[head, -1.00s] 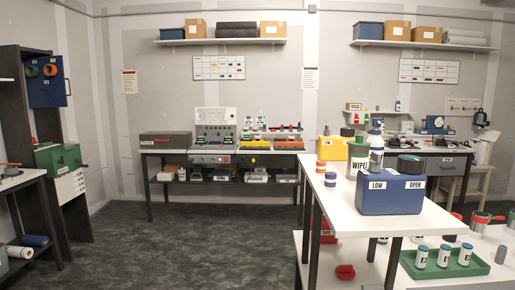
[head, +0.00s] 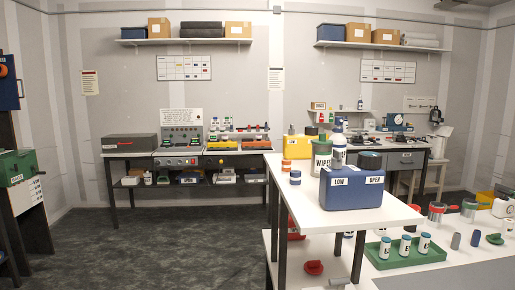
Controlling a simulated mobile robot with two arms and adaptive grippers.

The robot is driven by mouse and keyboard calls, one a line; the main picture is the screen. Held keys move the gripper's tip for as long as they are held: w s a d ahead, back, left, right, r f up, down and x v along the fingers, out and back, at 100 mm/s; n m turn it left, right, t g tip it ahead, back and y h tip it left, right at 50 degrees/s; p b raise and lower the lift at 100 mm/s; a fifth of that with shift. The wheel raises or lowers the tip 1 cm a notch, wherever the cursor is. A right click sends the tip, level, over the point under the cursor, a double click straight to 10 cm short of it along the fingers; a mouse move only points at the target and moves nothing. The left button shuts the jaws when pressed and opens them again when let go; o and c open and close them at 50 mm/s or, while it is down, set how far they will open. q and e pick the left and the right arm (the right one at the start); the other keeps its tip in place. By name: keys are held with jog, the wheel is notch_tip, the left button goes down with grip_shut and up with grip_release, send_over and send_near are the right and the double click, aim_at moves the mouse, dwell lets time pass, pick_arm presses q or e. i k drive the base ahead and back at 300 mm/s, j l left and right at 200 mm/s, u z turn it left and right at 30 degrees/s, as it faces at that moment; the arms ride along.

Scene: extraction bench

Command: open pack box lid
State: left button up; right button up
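No box in view has a label that I can read as the pack box. A long dark grey box (head: 130,142) with a small red mark on its front sits at the left end of the back bench (head: 190,154). It looks shut, and it may be the pack box, but I cannot tell for sure. Neither of my grippers is in view.
A white table (head: 345,216) at the right bears a blue box (head: 350,189) marked LOW and OPEN, and a WIPES tub (head: 321,160). A green tray (head: 405,254) with white jars stands lower. A green case (head: 18,166) is at far left. The grey floor (head: 160,245) is clear.

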aim_at(123, 141)
jog(key=i+j+u, duration=0.35)
jog(key=i, duration=0.3)
jog(key=i+j+u, duration=0.35)
jog(key=i, duration=0.35)
jog(key=i+u, duration=0.35)
jog(key=i, duration=3)
jog(key=i+z, duration=0.15)
jog(key=i, duration=0.3)
jog(key=i+j+z, duration=0.15)
jog(key=i, duration=0.3)
jog(key=i+j+z, duration=0.15)
jog(key=i, duration=0.3)
